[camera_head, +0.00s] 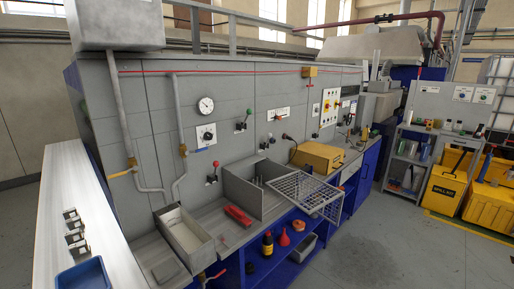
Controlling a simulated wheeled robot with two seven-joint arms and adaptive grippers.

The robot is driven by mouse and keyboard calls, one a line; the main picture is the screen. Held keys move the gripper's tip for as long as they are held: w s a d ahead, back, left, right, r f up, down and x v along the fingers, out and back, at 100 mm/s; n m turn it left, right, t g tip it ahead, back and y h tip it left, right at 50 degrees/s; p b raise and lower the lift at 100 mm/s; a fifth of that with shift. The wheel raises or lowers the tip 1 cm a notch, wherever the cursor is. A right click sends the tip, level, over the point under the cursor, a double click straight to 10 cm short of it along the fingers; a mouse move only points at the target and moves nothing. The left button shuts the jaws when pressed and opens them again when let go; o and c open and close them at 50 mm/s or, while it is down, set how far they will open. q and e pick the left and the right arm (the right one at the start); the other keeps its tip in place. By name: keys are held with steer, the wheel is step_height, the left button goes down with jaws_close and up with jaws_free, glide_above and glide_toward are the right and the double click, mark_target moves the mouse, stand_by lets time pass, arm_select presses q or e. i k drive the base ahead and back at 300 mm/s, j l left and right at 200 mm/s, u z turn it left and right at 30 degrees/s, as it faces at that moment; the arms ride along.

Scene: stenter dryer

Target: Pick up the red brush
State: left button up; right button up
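A red elongated object (238,214), which looks like the red brush, lies on the grey workbench (228,235). It lies between a metal trough on its left and an open grey metal box on its right. Its bristles are too small to make out. Neither of my grippers is in view.
The metal trough (207,247) and the open grey box (238,183) flank the red object. A wire mesh rack (306,193) juts out over the bench's front edge. Levers stick out from the panel behind. A bottle (267,245) and red funnel (285,238) stand below.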

mark_target(236, 214)
steer(key=i+l, duration=0.2)
steer(key=i, duration=0.25)
steer(key=i+l+z, duration=0.15)
steer(key=i, duration=0.25)
steer(key=l, duration=0.1)
